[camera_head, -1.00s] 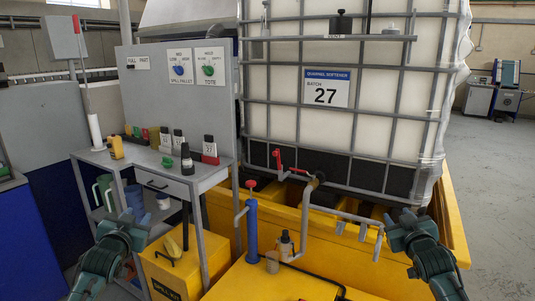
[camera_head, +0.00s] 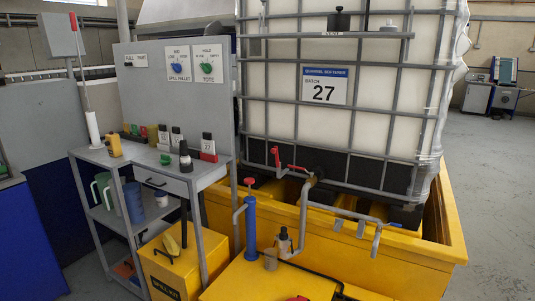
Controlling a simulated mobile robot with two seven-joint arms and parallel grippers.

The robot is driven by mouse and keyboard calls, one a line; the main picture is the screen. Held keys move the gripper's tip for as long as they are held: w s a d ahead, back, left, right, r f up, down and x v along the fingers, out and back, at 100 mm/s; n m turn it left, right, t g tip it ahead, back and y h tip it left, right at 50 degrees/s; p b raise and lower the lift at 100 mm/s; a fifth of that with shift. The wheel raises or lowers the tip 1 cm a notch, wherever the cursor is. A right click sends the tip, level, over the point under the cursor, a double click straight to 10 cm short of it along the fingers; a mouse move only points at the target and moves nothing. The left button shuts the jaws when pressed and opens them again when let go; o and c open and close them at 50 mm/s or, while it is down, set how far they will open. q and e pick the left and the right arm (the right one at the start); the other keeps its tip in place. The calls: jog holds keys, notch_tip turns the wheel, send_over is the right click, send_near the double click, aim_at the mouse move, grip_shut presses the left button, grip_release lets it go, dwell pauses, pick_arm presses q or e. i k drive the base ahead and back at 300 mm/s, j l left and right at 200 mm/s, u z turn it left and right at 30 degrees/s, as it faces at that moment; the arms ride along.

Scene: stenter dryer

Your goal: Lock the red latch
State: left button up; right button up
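At the tote outlet, an upright red piece (camera_head: 276,157) stands at the left of the valve, and a small red lever (camera_head: 298,168) lies almost flat just right of it. I cannot tell for sure which of the two is the latch, or whether it is locked. The grey outlet pipe (camera_head: 306,192) runs below them, over the yellow spill pallet. Neither of my grippers shows in the head view.
The white caged tote (camera_head: 325,122) stands in the yellow spill pallet (camera_head: 427,247). A blue hand pump with red knob (camera_head: 250,225) stands in front. A grey bench (camera_head: 150,170) with bottles is at left. A red item (camera_head: 298,298) is cut off by the bottom edge.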

aim_at(273, 150)
jog(key=i+j, duration=1)
jog(key=j, duration=0.2)
jog(key=i+j+z, duration=0.1)
jog(key=i+j, duration=0.4)
